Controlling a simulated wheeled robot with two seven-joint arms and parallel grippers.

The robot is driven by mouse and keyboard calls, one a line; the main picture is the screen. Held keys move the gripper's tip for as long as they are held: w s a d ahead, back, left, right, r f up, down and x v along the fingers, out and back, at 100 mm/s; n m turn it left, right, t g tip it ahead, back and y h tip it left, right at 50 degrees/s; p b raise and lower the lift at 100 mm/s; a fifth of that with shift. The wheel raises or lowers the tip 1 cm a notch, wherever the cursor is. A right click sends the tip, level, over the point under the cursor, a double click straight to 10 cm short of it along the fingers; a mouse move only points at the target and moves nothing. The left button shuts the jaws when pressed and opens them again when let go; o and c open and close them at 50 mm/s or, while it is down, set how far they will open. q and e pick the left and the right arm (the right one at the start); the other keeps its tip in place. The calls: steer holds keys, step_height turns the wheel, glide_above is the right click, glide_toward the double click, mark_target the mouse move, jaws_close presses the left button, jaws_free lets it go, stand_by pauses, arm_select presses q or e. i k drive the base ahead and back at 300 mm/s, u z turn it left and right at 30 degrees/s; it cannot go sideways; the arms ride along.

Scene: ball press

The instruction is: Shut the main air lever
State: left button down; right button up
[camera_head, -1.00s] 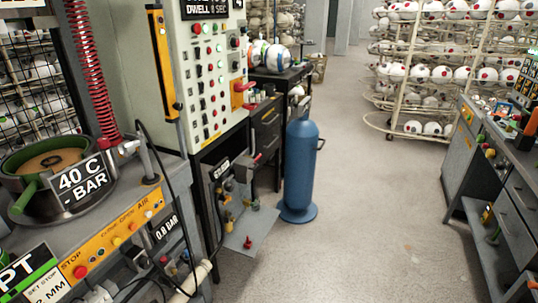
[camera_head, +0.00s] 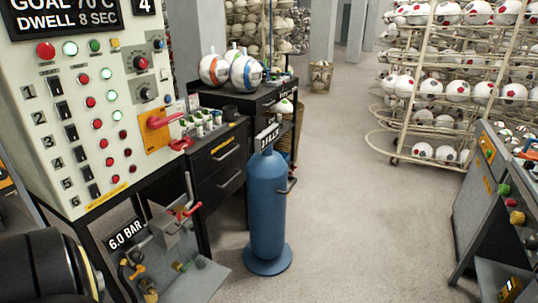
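A lever with a red handle (camera_head: 191,209) sits on the grey pipe and valve assembly beside the 6.0 BAR sign (camera_head: 125,234), low under the control panel. Its handle sticks out to the right and its grey arm rises behind it. A larger red handle (camera_head: 164,120) sits on an orange plate (camera_head: 158,140) at the panel's right side. I cannot read which of the two is labelled main air.
The control panel (camera_head: 75,150) with buttons and switches fills the left. A blue gas cylinder (camera_head: 267,205) stands right of the valves, before a dark drawer cabinet (camera_head: 222,165). Open floor (camera_head: 345,210) lies to the right, with ball racks (camera_head: 440,90) behind and a grey bench (camera_head: 482,185) at right.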

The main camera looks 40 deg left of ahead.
mark_target(187, 214)
steer(key=u, duration=0.35)
steer(key=i, duration=1.85)
steer(key=u, duration=1.9)
steer(key=i, duration=0.9)
steer(key=u, duration=0.75)
